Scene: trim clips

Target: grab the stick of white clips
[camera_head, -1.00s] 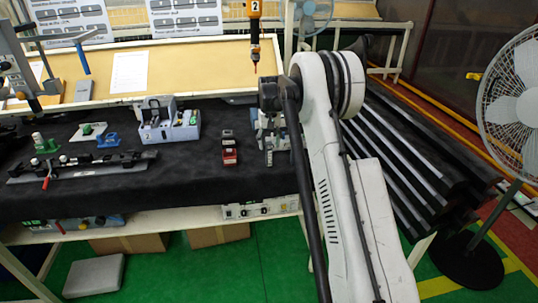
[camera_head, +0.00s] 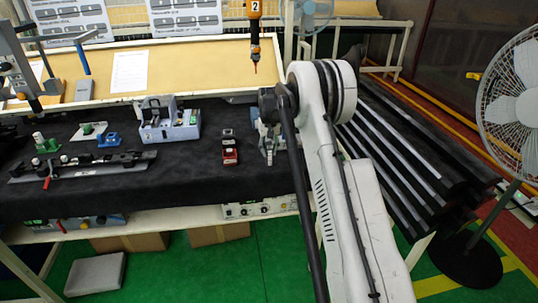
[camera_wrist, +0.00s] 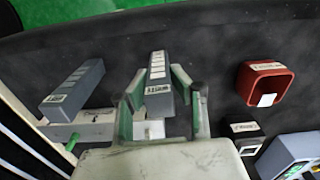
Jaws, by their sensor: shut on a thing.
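The stick of white clips (camera_wrist: 157,72) is a grey bar with a row of white pieces on top and a printed label on its near end. It shows in the middle of the wrist view. My gripper (camera_wrist: 160,88) is shut on it, with one green-padded finger on each side.
A second labelled grey stick (camera_wrist: 74,88) lies to the left, near a pale fixture (camera_wrist: 88,127). A red bin (camera_wrist: 264,82) and a black bin (camera_wrist: 245,132) stand to the right. An orange screwdriver (camera_head: 254,35) hangs above the bench. Bare black cloth (camera_head: 190,178) lies along the front.

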